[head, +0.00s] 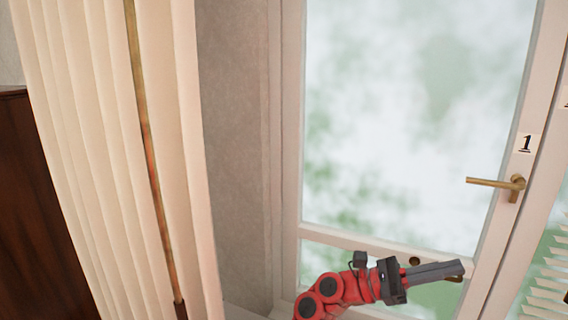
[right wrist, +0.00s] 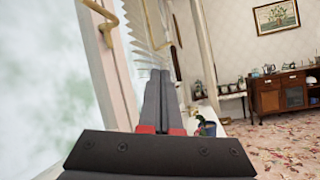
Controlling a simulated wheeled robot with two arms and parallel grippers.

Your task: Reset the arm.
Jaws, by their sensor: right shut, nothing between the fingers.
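My right arm is red and black and comes up from the bottom of the head view. Its gripper (head: 462,268) is shut and empty, with its grey fingers pointing right in front of the lower part of a glazed door. In the right wrist view the two fingers (right wrist: 160,75) lie together with nothing between them. My left gripper is in neither view.
The white-framed door (head: 290,150) has a brass handle (head: 513,184) above my right gripper and a "1" label (head: 525,143). A cream curtain (head: 95,130) hangs at left. The wrist view shows a potted plant (right wrist: 207,127), a wooden cabinet (right wrist: 290,92) and open patterned floor (right wrist: 285,145).

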